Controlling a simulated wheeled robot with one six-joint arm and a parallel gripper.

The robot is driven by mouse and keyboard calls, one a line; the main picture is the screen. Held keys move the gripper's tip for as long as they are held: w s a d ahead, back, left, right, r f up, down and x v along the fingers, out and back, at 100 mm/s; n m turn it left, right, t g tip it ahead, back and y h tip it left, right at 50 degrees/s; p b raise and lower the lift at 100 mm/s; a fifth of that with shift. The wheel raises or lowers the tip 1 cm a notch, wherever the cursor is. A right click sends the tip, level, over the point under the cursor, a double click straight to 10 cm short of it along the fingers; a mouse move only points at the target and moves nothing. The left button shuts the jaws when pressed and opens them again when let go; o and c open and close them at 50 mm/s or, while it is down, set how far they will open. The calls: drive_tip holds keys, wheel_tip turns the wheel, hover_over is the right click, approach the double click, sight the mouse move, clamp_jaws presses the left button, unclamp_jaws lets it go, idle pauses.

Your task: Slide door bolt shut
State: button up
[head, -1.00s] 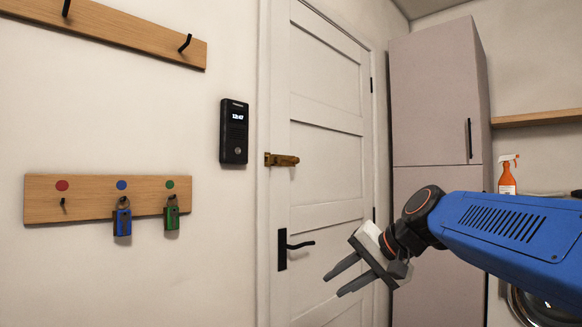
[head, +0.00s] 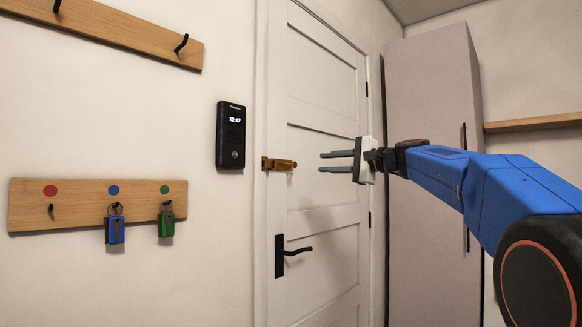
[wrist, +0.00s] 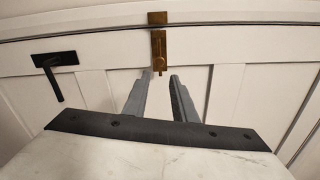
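The brass door bolt (head: 279,164) sits at the edge of the white door (head: 318,190), above the black lever handle (head: 293,256). Part of it lies on the door and part on the frame. In the wrist view the bolt (wrist: 157,45) is straight ahead, its knob just beyond the fingertips. My gripper (head: 322,161) is open and empty, to the right of the bolt at about its height, its fingers pointing at it. The wrist view shows a gap between the fingers (wrist: 160,76). I see no contact with the bolt.
A black intercom panel (head: 231,135) hangs left of the door. A tall grey cabinet (head: 425,160) stands at the right behind my arm. The space before the door is clear.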

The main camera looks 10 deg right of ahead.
sight(296, 165)
drive_tip(key=x, duration=1.5)
drive_tip(key=shift+w+a+f, duration=0.1)
drive_tip(key=shift+w, duration=0.05)
drive_tip(key=shift+c, duration=0.4)
clamp_jaws()
